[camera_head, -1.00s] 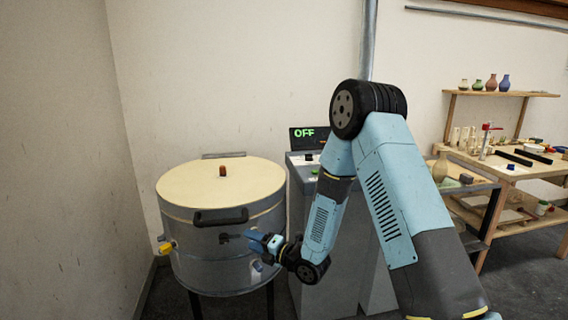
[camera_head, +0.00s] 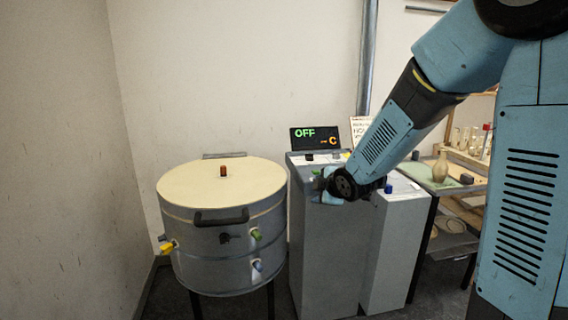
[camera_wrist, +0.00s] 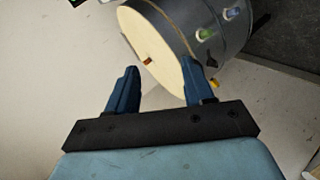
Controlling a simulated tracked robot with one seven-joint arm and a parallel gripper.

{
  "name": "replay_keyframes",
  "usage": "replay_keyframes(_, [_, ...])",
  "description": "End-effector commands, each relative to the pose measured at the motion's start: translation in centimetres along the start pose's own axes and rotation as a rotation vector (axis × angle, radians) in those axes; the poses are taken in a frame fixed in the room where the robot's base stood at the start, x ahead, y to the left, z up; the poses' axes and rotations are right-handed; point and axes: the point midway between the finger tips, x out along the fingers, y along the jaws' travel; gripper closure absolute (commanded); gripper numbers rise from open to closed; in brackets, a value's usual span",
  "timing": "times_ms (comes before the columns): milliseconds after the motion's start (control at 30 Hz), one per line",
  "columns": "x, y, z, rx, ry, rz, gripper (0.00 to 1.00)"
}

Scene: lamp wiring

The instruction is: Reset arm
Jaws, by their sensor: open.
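My gripper (camera_wrist: 161,88) is open and empty in the wrist view, with its two blue fingers spread apart. In the head view my gripper (camera_head: 322,186) is in front of the grey control cabinet's top, partly hidden by my wrist. My arm reaches in from the right and bends down to it. The round metal kiln (camera_wrist: 160,40) shows beyond the fingers in the wrist view, apart from them as far as I can tell. It also stands at the left in the head view (camera_head: 225,262).
The grey cabinet (camera_head: 325,240) carries a display (camera_head: 315,138) reading "OFF" and a blue knob (camera_head: 388,188). A shelf with a vase (camera_head: 441,167) stands at the right, partly behind my arm. The wall left of the kiln is bare.

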Motion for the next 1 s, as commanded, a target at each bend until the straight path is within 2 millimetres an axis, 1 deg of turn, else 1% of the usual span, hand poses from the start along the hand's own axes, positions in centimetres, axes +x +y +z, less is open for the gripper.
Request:
replay_keyframes(33, [-1.6,0.6,0.6,0.05,-0.032,-0.002,0.48])
replay_keyframes(167, [-5.2,1.2,2.2,0.204,-0.119,-0.024,0.48])
replay_keyframes(300, [-9.4,1.2,3.7,0.377,-0.207,-0.043,0.48])
replay_keyframes(467, [-14.3,0.7,4.9,0.583,-0.299,-0.056,0.48])
replay_keyframes(700, [-21.8,-1.3,5.9,0.901,-0.42,-0.073,0.48])
replay_keyframes(767, [-23.6,-2.1,5.9,0.98,-0.447,-0.078,0.48])
replay_keyframes(900, [-27.7,-4.1,5.8,1.165,-0.507,-0.092,0.48])
replay_keyframes(1000, [-30.3,-5.5,5.5,1.286,-0.544,-0.103,0.48])
